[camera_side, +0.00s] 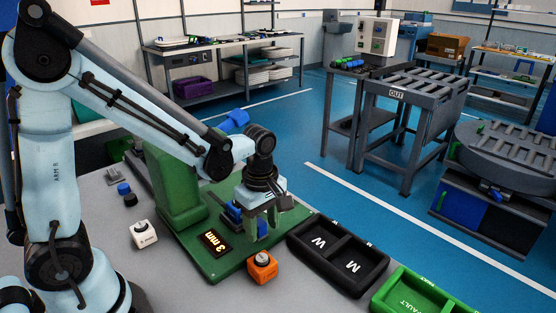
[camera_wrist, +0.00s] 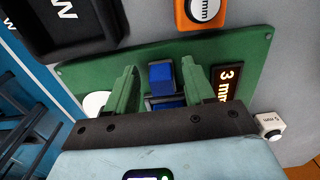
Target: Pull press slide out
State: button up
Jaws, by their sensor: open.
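The press (camera_side: 180,190) is a green machine on a green base plate (camera_side: 215,268) with a "3 mm" display. A blue block (camera_wrist: 160,77), apparently the slide's grip, shows in the wrist view, with a darker blue part below it. My gripper (camera_side: 261,226) points down over the base plate beside the press column, with blue parts by its fingers. In the wrist view its green fingers (camera_wrist: 159,66) are apart, one on each side of the blue block, with gaps visible. Contact is not visible. The gripper body hides part of the slide.
An orange "3 mm" block (camera_side: 262,267) stands at the plate's front edge. A white block (camera_side: 144,234) stands to the left. A black tray marked W and M (camera_side: 371,245) and a green tray (camera_side: 393,290) lie to the right. A blue lever (camera_side: 234,121) rises behind my arm.

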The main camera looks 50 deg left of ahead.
notch_tip(320, 180, up, 12)
jog(key=shift+f, duration=0.2)
dwell(0.4)
notch_tip(320, 180, up, 7)
dwell(0.9)
jog(key=s+f+m+t, duration=0.2)
jog(key=f+m+t, duration=0.1)
jog(key=m, duration=0.6)
jog(key=s+a+f+m+t, duration=0.1)
jog(key=f+m+t, duration=0.3)
jog(key=m, duration=0.5)
jog(key=shift+s+a+f, duration=0.3)
jog(key=shift+s+f, duration=0.5)
